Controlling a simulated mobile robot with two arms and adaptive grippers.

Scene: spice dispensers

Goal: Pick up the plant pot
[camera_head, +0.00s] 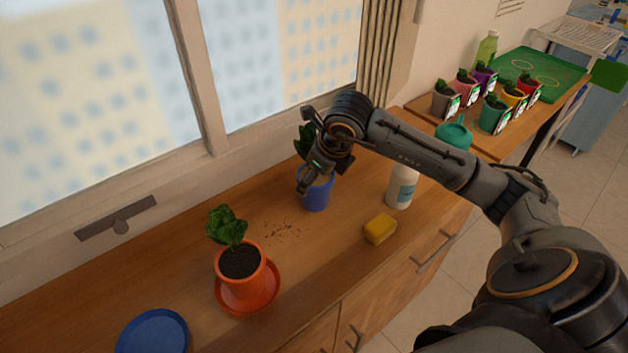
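A blue plant pot (317,197) stands on the wooden counter below the window, and its green leaves (304,139) show behind my gripper. My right gripper (308,181) comes from the right and points down at the blue pot's rim. Its fingers overlap the rim and upper wall, and I cannot tell whether they are closed on it. An orange plant pot (241,273) with dark soil and a leafy green plant (227,226) stands upright on an orange saucer (247,305), nearer and to the left. My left gripper is not in view.
Loose soil crumbs (283,231) lie between the pots. A blue saucer (153,334) is at the front left. A white bottle (401,188) and yellow sponge (380,229) are right of the blue pot. Several small potted plants (492,113) and a teal watering can (453,135) stand farther right.

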